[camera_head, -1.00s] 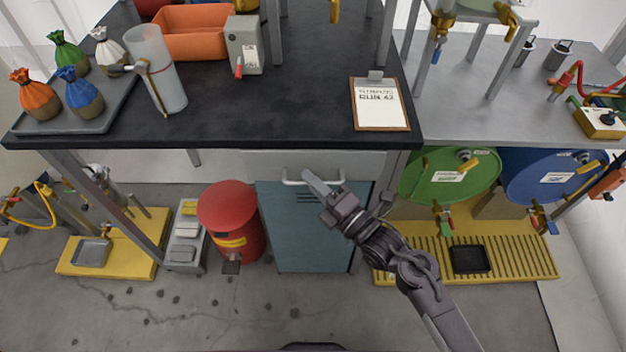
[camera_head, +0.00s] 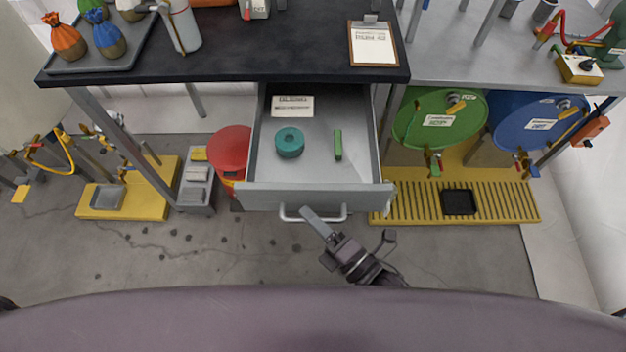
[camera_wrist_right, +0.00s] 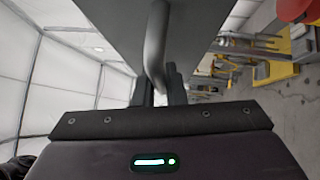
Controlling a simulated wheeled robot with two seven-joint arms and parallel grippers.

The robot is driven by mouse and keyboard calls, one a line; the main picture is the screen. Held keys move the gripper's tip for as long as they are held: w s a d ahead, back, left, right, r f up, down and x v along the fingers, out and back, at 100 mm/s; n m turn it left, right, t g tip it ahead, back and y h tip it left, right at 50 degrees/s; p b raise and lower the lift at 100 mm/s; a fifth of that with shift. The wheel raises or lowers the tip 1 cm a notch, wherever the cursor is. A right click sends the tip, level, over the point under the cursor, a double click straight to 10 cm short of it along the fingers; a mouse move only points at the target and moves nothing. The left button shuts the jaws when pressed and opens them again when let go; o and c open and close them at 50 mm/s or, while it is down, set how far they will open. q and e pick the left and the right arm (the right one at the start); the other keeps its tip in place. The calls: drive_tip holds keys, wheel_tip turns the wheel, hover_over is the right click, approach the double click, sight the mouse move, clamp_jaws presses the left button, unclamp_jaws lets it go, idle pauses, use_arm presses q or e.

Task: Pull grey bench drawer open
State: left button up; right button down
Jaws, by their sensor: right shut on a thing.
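The grey bench drawer (camera_head: 315,197) is pulled well out from under the dark bench top. Inside it lie a teal ring-shaped roll (camera_head: 290,143), a small green stick (camera_head: 338,145) and a white label card (camera_head: 293,106). The bar handle (camera_head: 290,214) is on the drawer front. My right gripper (camera_head: 318,222) is shut on the handle, right of its middle. In the right wrist view the handle (camera_wrist_right: 157,45) runs down between the fingers of my right gripper (camera_wrist_right: 160,90). My left gripper is not in view.
A clipboard (camera_head: 372,45) lies on the bench top (camera_head: 280,50). A red bin (camera_head: 229,150) stands left of the drawer. Bare floor lies in front.

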drive_tip(key=s+p, duration=0.3)
drive_tip(key=s, duration=1.3)
drive_tip(key=shift+s+p, duration=0.2)
drive_tip(key=shift+p, duration=0.15)
drive_tip(key=c, duration=1.5)
unclamp_jaws()
drive_tip(key=b+v, duration=0.1)
drive_tip(key=v, duration=0.7)
drive_tip(key=shift+w, duration=0.1)
